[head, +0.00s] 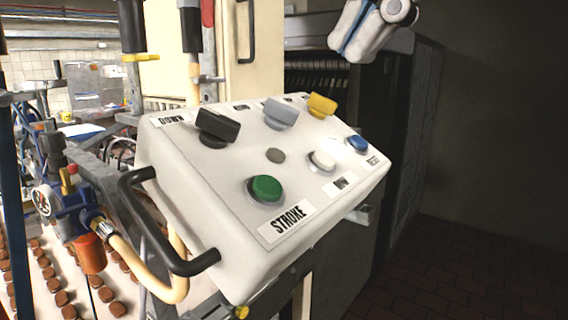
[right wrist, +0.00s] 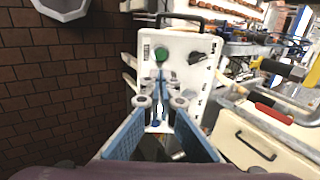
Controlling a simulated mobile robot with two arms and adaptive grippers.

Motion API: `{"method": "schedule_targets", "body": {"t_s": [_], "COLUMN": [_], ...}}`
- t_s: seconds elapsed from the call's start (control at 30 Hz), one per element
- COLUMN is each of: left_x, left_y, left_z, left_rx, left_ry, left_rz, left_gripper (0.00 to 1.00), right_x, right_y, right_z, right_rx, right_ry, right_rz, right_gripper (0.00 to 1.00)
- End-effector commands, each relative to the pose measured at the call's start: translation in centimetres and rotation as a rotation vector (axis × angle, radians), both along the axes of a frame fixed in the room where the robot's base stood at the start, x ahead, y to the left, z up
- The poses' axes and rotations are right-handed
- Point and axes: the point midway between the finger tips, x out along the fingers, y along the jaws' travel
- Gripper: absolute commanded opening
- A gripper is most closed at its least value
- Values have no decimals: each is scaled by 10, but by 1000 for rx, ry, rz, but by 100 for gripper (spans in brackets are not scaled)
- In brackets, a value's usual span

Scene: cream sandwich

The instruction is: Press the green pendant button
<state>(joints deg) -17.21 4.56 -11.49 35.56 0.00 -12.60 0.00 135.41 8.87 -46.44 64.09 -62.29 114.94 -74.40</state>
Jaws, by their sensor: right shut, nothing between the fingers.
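The green button (head: 266,188) sits at the lower left of the sloped white pendant panel (head: 225,205), above a STROKE label. It also shows in the right wrist view (right wrist: 163,56), beyond the fingertips. My right gripper (head: 350,48) is at the top right in the head view, above and beyond the panel and apart from the green button. In the right wrist view my right gripper (right wrist: 160,84) has its blue-sided fingers drawn together, empty, and they hide part of the panel. My left gripper is not in view.
Black (head: 217,126), grey (head: 280,112) and yellow (head: 321,105) knobs, a white button (head: 322,160) and a blue button (head: 358,144) stand on the panel. A black handle (head: 160,235) projects from its left side. A conveyor with brown pieces lies at lower left.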

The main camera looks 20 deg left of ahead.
Motion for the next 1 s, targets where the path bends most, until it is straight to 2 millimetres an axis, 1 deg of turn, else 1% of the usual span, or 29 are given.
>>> {"method": "schedule_targets", "body": {"t_s": [0.03, 0.07, 0.3, 0.4, 0.53, 0.7, 1.0], "left_x": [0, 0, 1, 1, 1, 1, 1], "left_y": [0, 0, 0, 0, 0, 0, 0], "left_z": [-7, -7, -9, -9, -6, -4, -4], "left_rx": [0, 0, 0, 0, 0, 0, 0], "left_ry": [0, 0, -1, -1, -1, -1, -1], "left_rz": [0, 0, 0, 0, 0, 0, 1], "left_gripper": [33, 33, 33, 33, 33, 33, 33], "right_x": [1, 3, 11, 14, 17, 20, 20], "right_y": [5, 8, 33, 43, 53, 60, 62], "right_z": [-13, -17, -60, -76, -92, -104, -106], "right_rx": [-2, -2, -2, -3, -2, 0, 1], "right_ry": [2, 3, 2, 2, 2, 2, 2], "right_rz": [3, 2, 2, 3, 2, 1, 1], "right_gripper": [0, 0, 0, 0, 0, 0, 0]}}
